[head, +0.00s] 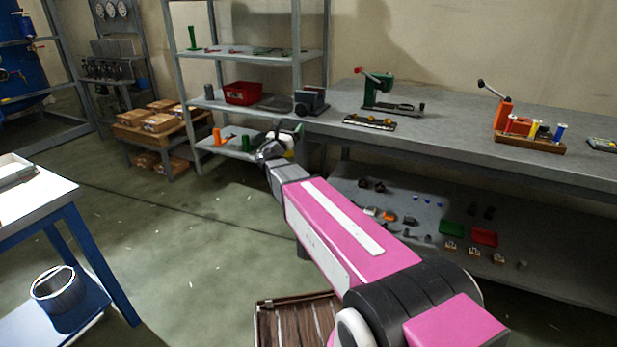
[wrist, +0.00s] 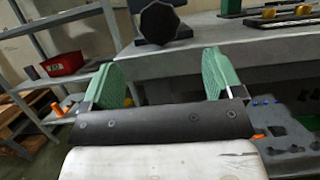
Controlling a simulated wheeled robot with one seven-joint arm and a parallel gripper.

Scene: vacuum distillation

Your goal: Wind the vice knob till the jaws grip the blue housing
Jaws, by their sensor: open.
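The vice (head: 314,98) is a small dark grey block at the left end of the long workbench in the head view. Its black lobed knob (wrist: 157,22) shows large at the top of the wrist view and faces me over the bench's front edge. My gripper (wrist: 160,80) is open and empty, with green-padded fingers spread wide. It is below and in front of the knob, apart from it. In the head view my gripper (head: 272,150) is just left of the bench's end. I cannot make out the blue housing or the jaws' gap; the knob hides what is behind it.
The grey workbench (head: 450,125) also carries a green lever press (head: 378,90) and an orange one (head: 503,115). A shelf rack (head: 190,75) with a red bin (head: 243,93) stands left of the bench. A blue-legged table (head: 60,205) is at the left. Open floor lies between.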

